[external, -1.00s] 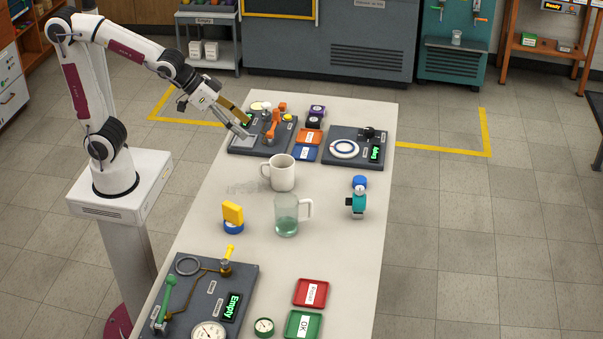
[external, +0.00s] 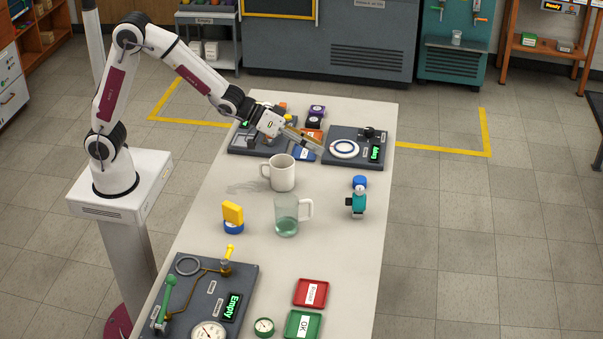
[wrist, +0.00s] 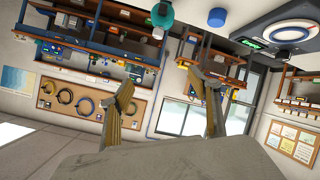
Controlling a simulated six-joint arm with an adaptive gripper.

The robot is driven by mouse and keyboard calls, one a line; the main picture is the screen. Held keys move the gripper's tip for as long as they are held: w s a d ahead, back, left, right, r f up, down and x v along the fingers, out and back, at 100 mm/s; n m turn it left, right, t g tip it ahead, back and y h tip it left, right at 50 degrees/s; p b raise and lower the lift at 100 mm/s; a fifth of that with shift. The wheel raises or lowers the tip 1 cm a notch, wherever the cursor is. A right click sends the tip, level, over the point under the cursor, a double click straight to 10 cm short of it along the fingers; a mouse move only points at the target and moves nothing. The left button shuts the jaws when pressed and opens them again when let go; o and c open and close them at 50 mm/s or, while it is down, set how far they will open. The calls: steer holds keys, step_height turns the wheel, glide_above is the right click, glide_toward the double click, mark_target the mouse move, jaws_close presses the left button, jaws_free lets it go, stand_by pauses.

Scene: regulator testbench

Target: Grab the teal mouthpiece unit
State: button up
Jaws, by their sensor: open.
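A teal part, seemingly this unit, also shows at the top edge of the wrist view (wrist: 162,12), cut off. My gripper (external: 319,146) is open and empty over the far part of the table, beside the ring panel. It is behind and left of the teal unit and clearly apart from it. Its two fingers are spread in the wrist view (wrist: 160,84).
A blue round piece (external: 359,182) lies just behind the unit. A white mug (external: 279,173) and a glass mug (external: 286,215) stand to its left. The ring panel (external: 334,160) lies beyond it. The table in front of the unit is clear.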

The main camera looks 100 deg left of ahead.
steer(key=w+f+n+t+h, duration=0.1)
steer(key=w+f, duration=0.5)
steer(key=w, duration=0.1)
steer(key=shift+d+f+t+h, duration=0.25)
steer(key=shift+d+t+h, duration=0.15)
steer(key=shift+w+f, duration=0.1)
glide_toward(359, 199)
steer(key=w+f, duration=0.1)
steer(key=w+a+f, duration=0.1)
steer(key=shift+w+a+f, duration=0.25)
steer(key=shift+a+f, duration=0.05)
steer(key=shift+x, duration=0.85)
steer(key=shift+f, duration=0.1)
steer(key=shift+x, duration=2.9)
steer(key=c, duration=1.4)
